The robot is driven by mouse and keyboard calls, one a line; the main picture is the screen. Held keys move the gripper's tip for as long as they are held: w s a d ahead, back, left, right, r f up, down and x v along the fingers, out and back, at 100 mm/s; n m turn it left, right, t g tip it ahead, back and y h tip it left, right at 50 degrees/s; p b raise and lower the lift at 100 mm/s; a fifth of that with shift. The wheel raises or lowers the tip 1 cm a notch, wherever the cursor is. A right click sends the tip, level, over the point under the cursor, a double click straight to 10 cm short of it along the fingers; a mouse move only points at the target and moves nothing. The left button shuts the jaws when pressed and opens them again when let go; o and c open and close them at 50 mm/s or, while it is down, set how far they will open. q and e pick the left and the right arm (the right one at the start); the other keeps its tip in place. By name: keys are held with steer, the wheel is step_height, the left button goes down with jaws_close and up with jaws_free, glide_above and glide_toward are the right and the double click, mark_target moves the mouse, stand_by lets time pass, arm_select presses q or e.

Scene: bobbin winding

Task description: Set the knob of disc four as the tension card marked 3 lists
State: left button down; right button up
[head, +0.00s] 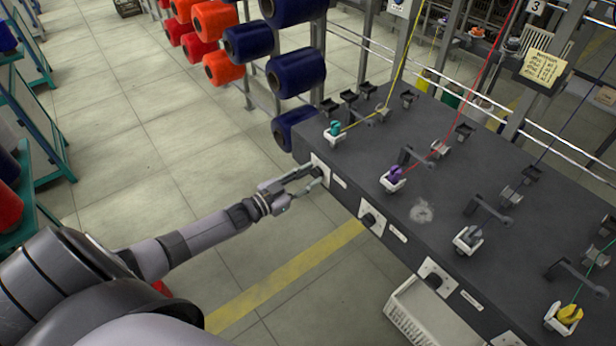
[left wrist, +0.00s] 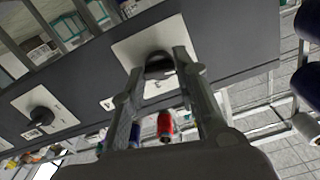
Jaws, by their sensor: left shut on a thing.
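My left gripper (head: 314,174) is at the left end of the machine's front face. Its fingers close around a dark knob on a pale square plate (head: 318,165). In the left wrist view the two fingertips (left wrist: 161,70) lie on either side of this knob (left wrist: 157,62), whose plate (left wrist: 128,52) has small marks I cannot read surely. The knob's pointer is mostly hidden by the fingers. A yellow handwritten card (head: 541,67) hangs at the back right, near a white tag marked 3 (head: 537,7); its lines are too small to read. My right gripper is out of view.
Further knobs sit along the front face, one mid-front (head: 368,219) and one farther right (head: 433,280). The dark machine top (head: 350,165) carries coloured thread guides. Red and blue spools (head: 296,73) hang close behind the left end. A white crate (head: 415,310) stands below.

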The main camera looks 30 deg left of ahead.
arm_select(q)
steer(key=shift+f+n, duration=0.1)
steer(key=shift+n, duration=1)
steer(key=c, duration=1.2)
jaws_free()
steer(key=shift+c, duration=0.2)
steer(key=shift+s, duration=0.1)
steer(key=v, duration=1.2)
